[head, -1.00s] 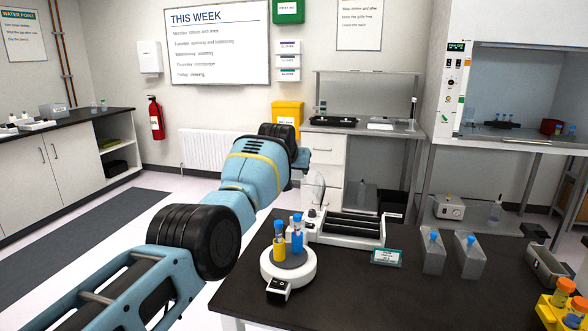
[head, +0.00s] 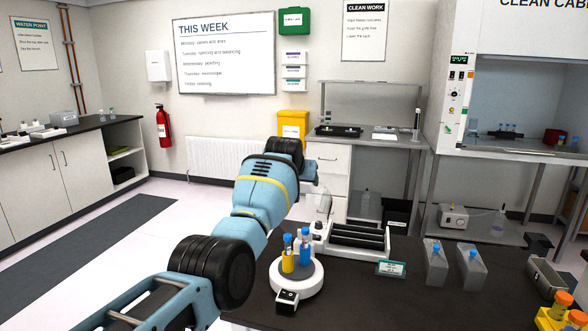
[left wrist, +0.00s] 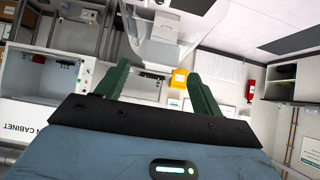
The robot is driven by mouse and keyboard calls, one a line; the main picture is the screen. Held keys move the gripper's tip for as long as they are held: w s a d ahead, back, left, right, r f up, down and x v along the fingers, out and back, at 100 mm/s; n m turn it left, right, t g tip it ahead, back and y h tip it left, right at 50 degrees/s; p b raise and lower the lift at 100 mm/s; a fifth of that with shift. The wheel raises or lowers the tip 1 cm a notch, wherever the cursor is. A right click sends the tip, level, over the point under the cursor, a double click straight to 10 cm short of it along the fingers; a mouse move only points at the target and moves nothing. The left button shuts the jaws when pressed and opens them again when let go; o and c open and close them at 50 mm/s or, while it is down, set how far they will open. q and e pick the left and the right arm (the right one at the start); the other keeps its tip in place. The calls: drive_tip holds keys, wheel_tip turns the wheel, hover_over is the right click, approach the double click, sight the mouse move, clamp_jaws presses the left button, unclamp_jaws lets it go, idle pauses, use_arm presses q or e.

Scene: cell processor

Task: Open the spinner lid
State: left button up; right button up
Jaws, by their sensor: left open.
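A round white device (head: 274,274) with a grey top and a small black-fronted box stands on the dark bench; it may be the spinner. Blue-capped tubes, one yellow (head: 288,261) and one blue (head: 305,246), stand upright on it. A pale translucent piece (head: 319,204) rises behind it, partly hidden by my arm; I cannot tell whether it is the lid. My left gripper (head: 311,172) is above and behind the device, apart from it and largely hidden by its wrist. In the left wrist view its green fingers (left wrist: 160,88) are spread with nothing between them.
A white device with dark rollers (head: 357,238) stands right behind the round one, with a small sign (head: 391,269) beside it. Grey holders (head: 436,266) with blue-capped tubes and a yellow rack (head: 553,318) are further right. Bare bench lies at the front middle.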

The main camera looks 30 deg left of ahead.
use_arm(q)
drive_tip(key=p+v, duration=0.1)
drive_tip(key=v, duration=0.3)
drive_tip(key=shift+s+r+p, duration=0.1)
drive_tip(key=shift+s+p, duration=0.1)
drive_tip(key=shift+p, duration=0.2)
use_arm(e)
drive_tip(key=r, duration=0.1)
drive_tip(key=w+r, duration=0.1)
drive_tip(key=shift+w+d+r+t, duration=0.25)
drive_tip(key=shift+r+t, duration=0.05)
drive_tip(key=shift+r, duration=0.1)
